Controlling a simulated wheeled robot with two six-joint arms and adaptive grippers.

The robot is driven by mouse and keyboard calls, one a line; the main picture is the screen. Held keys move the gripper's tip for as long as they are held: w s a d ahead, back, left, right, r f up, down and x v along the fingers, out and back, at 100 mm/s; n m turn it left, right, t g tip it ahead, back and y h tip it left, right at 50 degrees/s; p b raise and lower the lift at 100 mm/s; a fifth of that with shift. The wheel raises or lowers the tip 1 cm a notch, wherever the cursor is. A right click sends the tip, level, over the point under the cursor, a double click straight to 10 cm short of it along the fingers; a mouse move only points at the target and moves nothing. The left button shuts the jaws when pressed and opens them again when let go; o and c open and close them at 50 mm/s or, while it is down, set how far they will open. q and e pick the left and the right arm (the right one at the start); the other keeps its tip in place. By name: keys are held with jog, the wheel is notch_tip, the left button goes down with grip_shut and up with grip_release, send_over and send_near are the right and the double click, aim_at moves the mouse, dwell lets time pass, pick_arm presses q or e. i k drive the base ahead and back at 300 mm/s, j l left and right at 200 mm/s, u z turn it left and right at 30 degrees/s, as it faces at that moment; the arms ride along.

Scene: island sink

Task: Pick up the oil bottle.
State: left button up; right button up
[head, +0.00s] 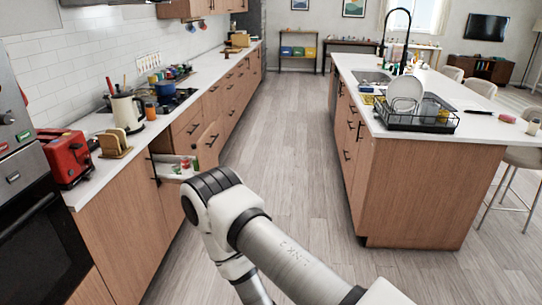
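I cannot pick out the oil bottle for certain. A small orange container (150,111) stands on the left counter beside the kettle. Small red and green items (185,164) sit in an open drawer (165,170) below that counter; they are too small to name. One of my arms reaches in from the lower right and bends back down at the bottom centre. Its gripper is outside the picture. My other arm and gripper do not show.
The left counter (85,165) holds a red toaster (68,158), a cream kettle (127,112) and a blue pot (165,88). A cabinet door (209,145) stands open into the aisle. The island (430,190) bears a dish rack (440,118). The floor (285,130) between is clear.

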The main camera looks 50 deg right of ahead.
aim_at(194, 158)
jog(key=z, duration=1)
jog(key=i+j+z, duration=0.15)
jog(key=i+z, duration=0.2)
jog(key=i+j+z, duration=0.7)
jog(key=i+j, duration=0.7)
jog(key=i+j+z, duration=0.1)
jog(key=i+j, duration=0.65)
jog(key=j, duration=0.15)
